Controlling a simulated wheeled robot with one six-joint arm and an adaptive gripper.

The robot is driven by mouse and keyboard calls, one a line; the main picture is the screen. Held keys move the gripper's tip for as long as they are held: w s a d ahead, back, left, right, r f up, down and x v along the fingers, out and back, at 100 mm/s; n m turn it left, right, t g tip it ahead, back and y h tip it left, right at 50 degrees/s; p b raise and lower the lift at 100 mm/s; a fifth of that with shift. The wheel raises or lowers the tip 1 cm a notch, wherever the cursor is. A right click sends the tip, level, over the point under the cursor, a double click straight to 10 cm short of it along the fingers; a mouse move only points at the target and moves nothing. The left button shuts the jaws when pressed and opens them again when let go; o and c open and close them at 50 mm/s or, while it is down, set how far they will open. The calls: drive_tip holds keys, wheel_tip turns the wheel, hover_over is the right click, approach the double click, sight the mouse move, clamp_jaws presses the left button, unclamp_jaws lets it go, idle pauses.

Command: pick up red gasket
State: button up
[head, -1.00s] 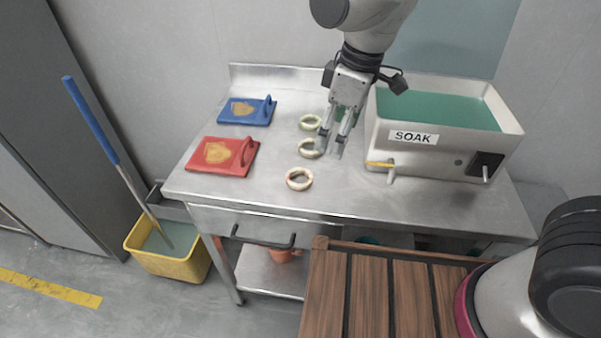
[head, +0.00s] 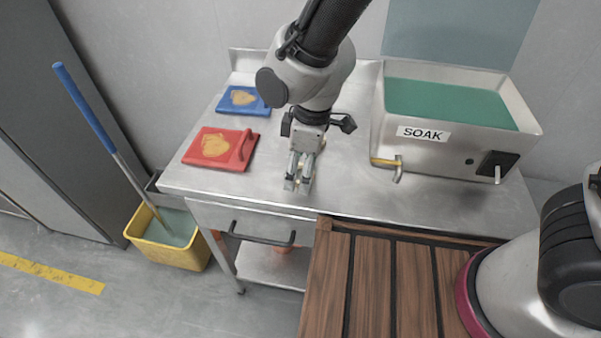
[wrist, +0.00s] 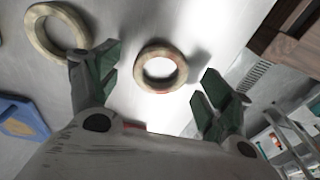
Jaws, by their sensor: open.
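A cream ring (wrist: 160,87) with brownish-red tinges, which looks like the red gasket, lies flat on the steel table in the wrist view. It sits between and ahead of my open fingers and touches neither finger. My gripper (head: 298,186) points down over the front part of the table and is empty; it also shows in the wrist view (wrist: 158,85). A second, paler ring (wrist: 35,30) lies beyond the left finger. In the head view my arm and gripper hide most or all of the rings.
A soak basin (head: 455,155) with green liquid and a tap stands at the right. A red board (head: 195,157) and a blue board (head: 228,104) lie at the left. The steel table (head: 350,190) is clear between gripper and basin. A yellow bucket (head: 165,250) stands on the floor.

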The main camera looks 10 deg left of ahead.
drive_tip(key=shift+f, duration=0.2)
drive_tip(key=c, duration=1)
drive_tip(key=shift+r, duration=0.1)
wheel_tip(320, 180, up, 10)
drive_tip(key=shift+s+f, duration=0.1)
